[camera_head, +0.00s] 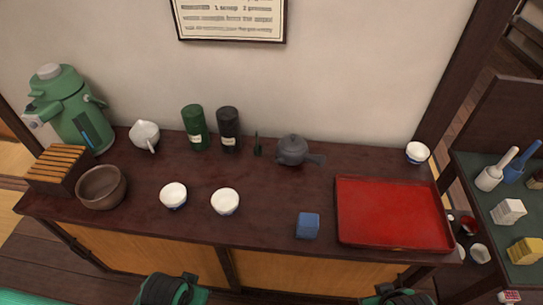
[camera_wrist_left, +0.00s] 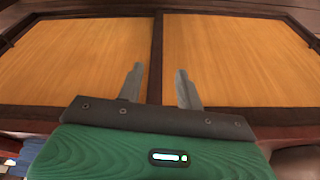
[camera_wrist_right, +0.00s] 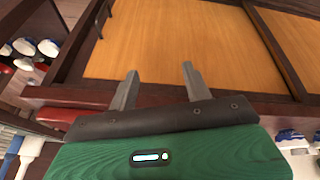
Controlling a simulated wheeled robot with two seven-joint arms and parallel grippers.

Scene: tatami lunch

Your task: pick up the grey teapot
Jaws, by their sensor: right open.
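The grey teapot (camera_head: 292,150) stands upright at the back of the dark wooden counter, near the wall, with its handle pointing right. Nothing touches it. My left gripper shows in the left wrist view (camera_wrist_left: 160,86); its two fingers are apart with nothing between them. My right gripper shows in the right wrist view (camera_wrist_right: 158,84); it is open and empty. Both grippers face the cabinet's wooden front panels, low and well short of the teapot. In the head view only parts of my arms show at the bottom edge, and the fingertips are hidden.
A green canister (camera_head: 195,128) and a black canister (camera_head: 229,130) stand left of the teapot. A red tray (camera_head: 393,213) lies to its right. Bare counter (camera_head: 265,190) lies directly before the teapot.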

